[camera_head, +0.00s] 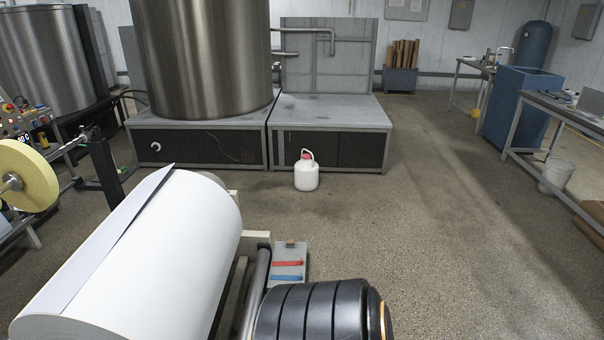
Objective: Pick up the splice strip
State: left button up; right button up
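A small grey tray (291,253) sits beside the machine, just right of the metal roller. A narrow red strip (287,264) lies across it, and a narrow blue strip (287,277) lies parallel on the nearer side. Both look like strip pieces; I cannot tell which is the splice strip. A large white paper roll (165,265) fills the lower left, with a loose paper edge (118,232) lifted along its top. Neither of my grippers shows in the head view, so their positions and holds are hidden.
A metal roller (253,295) runs between the paper roll and the tray. A yellow tape roll (28,177) stands at the left. A white jug (306,172) stands on the floor beyond the tray. The floor (430,240) at the right is clear, with benches farther right.

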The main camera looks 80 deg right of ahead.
aim_at(289, 262)
jog(key=l+z, duration=0.15)
jog(key=z, duration=0.25)
jog(key=l+z, duration=0.1)
jog(key=z, duration=0.35)
jog(key=l+z, duration=0.1)
jog(key=z, duration=0.3)
jog(key=i+l+z, duration=0.1)
jog(key=z, duration=0.3)
jog(key=i+l+z, duration=0.6)
jog(key=i+l, duration=0.25)
jog(key=i, duration=0.2)
jog(key=u, duration=1.5)
jog(key=z, duration=1.5)
jog(key=l+u, duration=0.1)
jog(key=u, duration=0.35)
jog(key=i, duration=0.05)
